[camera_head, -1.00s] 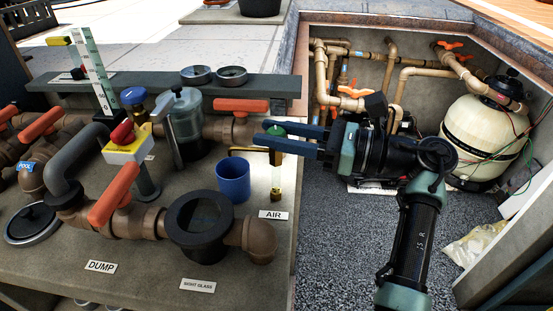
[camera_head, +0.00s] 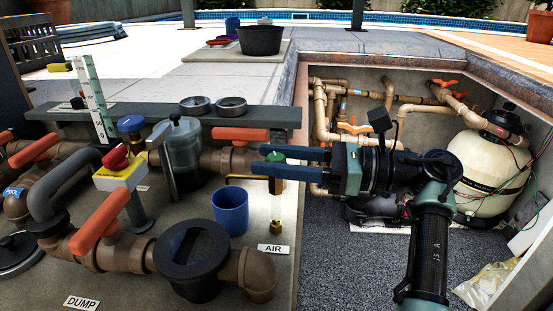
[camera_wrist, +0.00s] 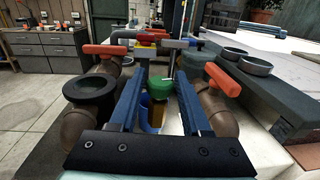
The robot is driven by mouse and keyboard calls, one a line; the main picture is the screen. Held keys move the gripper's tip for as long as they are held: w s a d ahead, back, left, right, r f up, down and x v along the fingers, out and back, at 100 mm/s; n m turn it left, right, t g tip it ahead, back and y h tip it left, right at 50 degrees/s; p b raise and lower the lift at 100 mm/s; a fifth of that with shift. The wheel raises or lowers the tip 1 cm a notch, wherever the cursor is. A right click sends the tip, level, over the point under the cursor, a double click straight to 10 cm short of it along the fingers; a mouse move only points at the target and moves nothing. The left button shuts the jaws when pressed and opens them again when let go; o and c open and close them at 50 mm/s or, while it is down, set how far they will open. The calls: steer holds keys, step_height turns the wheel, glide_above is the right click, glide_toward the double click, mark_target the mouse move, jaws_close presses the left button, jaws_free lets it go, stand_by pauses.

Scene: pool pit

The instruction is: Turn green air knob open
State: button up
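The green air knob (camera_head: 279,157) sits on top of a small brass valve with a clear tube, behind the AIR label (camera_head: 275,249). My gripper (camera_head: 262,161) reaches in from the right, with its two blue fingers on either side of the knob. In the wrist view the green knob (camera_wrist: 160,85) lies between the fingertips (camera_wrist: 161,80), with a gap showing on both sides. The fingers are apart and do not appear to press on it. The near finger hides part of the knob and valve in the head view.
A blue cup (camera_head: 230,211) stands just left of the valve. An orange-handled valve (camera_head: 240,134) is close behind the fingers. The dark sight glass (camera_head: 193,258) is at the front. The pit with the cream filter tank (camera_head: 492,170) lies to the right.

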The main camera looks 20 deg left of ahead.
steer(key=shift+o, duration=1.1)
steer(key=w+d+b, duration=0.2)
steer(key=d+b, duration=0.2)
steer(key=d, duration=0.8)
steer(key=shift+w+d, duration=0.2)
steer(key=shift+d, duration=0.15)
